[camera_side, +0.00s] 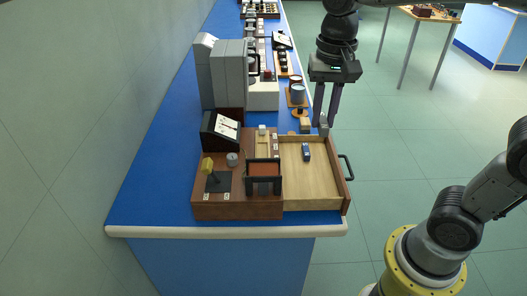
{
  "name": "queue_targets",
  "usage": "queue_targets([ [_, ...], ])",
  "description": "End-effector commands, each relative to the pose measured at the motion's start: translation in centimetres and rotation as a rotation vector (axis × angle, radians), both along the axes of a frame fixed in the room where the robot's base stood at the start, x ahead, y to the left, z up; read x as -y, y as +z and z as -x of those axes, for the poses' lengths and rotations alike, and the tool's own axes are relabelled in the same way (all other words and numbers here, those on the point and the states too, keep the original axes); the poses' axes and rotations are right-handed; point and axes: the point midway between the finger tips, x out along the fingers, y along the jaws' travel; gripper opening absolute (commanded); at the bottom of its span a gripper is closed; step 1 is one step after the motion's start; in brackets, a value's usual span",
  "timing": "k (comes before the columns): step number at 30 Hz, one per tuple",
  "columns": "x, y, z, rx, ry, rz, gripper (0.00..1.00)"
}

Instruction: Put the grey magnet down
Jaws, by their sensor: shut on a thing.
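My gripper (321,120) points straight down over the back right corner of the open wooden drawer. It is shut on a small grey block, the grey magnet (324,130), which shows at the fingertips. I cannot tell whether the magnet touches the drawer edge or hangs just above it. A grey cylinder (232,159) stands on the brown wooden bench unit to the left, clear of my gripper.
The open drawer (319,191) has a dark handle on its right and holds a small blue object (306,152); its front floor is bare. A tan block (305,125) stands just left of my fingers. A grey instrument (228,75) and several devices stand along the blue table (160,190).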

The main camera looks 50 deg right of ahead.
Motion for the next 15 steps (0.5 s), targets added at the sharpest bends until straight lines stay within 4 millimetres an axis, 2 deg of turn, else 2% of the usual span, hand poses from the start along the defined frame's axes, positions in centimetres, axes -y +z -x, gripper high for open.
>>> queue_targets([
  [8,-0.7,-1.6,-2.8,-0.03,0.015,0.003,0.0],
  [15,-1.2,-4.0,-8.0,-0.03,0.015,0.003,0.0],
])
